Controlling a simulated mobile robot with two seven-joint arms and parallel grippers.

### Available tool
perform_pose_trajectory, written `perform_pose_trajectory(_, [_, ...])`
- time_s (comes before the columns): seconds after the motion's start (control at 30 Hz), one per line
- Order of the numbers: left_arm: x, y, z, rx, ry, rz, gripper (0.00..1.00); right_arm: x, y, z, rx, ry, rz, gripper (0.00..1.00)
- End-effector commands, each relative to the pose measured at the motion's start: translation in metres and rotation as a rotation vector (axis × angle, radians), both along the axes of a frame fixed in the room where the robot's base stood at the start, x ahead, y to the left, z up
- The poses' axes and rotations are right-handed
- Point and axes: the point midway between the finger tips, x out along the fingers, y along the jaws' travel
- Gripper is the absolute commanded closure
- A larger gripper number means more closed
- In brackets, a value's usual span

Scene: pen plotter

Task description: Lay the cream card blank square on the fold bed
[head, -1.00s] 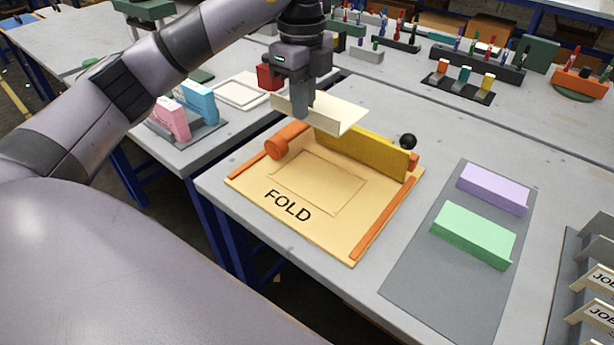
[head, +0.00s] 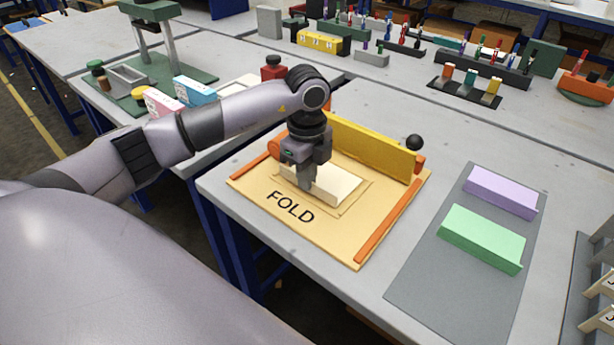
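The cream card blank (head: 338,185) is at my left gripper (head: 304,184), over the outlined rectangle of the fold bed (head: 340,238). It looks roughly in line with the outline; I cannot tell whether it touches the bed. The gripper's near finger covers the card's left part, and the fingers appear shut on it. The fold bed is a tan board marked FOLD, with orange side strips and a yellow upright flap (head: 370,147) along its back. My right gripper is not in view.
A grey mat (head: 440,285) to the right carries a lilac folded card (head: 500,192) and a green one (head: 481,238). Pink and blue cards (head: 196,98) stand on the left table. A black knob (head: 414,142) sits behind the flap's right end.

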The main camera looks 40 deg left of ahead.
Motion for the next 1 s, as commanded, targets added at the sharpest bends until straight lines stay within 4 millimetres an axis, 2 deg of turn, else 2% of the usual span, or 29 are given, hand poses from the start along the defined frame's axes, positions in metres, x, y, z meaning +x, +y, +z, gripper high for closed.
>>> perform_pose_trajectory(0.4, [0.0, 0.0, -0.008, -0.001, -0.002, 0.0, 1.0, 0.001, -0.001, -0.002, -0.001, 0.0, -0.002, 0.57])
perform_pose_trajectory(0.43, [0.001, 0.0, -0.006, -0.001, -0.002, 0.0, 0.86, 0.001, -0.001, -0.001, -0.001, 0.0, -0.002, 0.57])
perform_pose_trajectory(0.5, [0.0, 0.0, -0.006, -0.001, -0.002, 0.0, 0.71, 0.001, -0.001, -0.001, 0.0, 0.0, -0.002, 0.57])
perform_pose_trajectory(0.8, [0.001, 0.0, -0.004, -0.001, -0.002, 0.0, 0.71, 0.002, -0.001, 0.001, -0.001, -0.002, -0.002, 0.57])
perform_pose_trajectory(0.93, [0.001, 0.0, 0.008, -0.001, -0.004, 0.0, 0.71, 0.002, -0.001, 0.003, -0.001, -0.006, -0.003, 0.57])
perform_pose_trajectory(1.0, [0.001, 0.0, 0.02, -0.002, -0.006, 0.001, 0.71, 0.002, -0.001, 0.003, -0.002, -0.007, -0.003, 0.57])
